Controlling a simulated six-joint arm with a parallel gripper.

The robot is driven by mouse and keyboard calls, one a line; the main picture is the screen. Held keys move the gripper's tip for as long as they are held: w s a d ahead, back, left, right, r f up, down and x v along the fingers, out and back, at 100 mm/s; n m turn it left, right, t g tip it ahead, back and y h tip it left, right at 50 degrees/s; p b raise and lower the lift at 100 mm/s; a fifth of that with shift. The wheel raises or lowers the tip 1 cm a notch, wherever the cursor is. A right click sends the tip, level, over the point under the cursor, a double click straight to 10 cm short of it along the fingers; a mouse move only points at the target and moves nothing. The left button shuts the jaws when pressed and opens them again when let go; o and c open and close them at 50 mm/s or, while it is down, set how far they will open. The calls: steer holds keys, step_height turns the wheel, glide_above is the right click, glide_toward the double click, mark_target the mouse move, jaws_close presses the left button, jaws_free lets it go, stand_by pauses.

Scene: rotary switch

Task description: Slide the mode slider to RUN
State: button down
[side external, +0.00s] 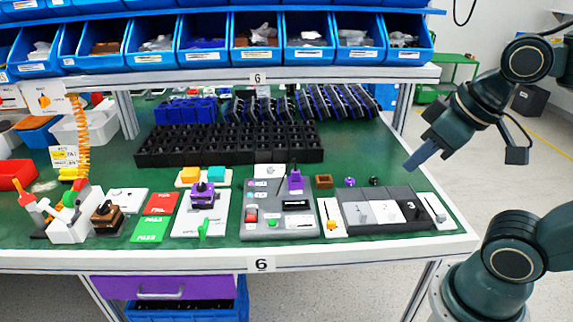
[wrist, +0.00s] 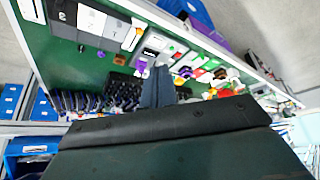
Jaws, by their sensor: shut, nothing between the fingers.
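Two narrow white slider plates show in the side external view, and I cannot read which is the mode slider. One plate (side external: 323,207) has an orange-yellow knob (side external: 331,225) near its front end, left of the numbered grey tray. A RUN label is not legible. My gripper (side external: 413,165) is shut and empty, in the air above the bench's right side, apart from both plates.
The grey numbered tray (side external: 381,222) lies between the plates. A grey control panel (side external: 274,224) with a purple knob (side external: 295,180) is to the left. Black racks (side external: 228,145) and blue bins (side external: 308,35) stand behind. Green bench surface (side external: 365,160) is free behind the tray.

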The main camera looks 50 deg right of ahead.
steer(key=c, duration=2.2)
jaws_free()
steer(key=c, duration=1.5)
jaws_free()
steer(key=shift+w, duration=0.1)
steer(key=shift+o, duration=0.7)
steer(key=shift+w+r, duration=0.1)
steer(key=shift+w, duration=0.35)
steer(key=m+g, duration=0.6)
steer(key=m, duration=0.3)
glide_above(293, 220)
step_height(293, 220, down, 16)
steer(key=shift+s, duration=0.1)
step_height(293, 220, down, 14)
steer(key=shift+r, duration=0.1)
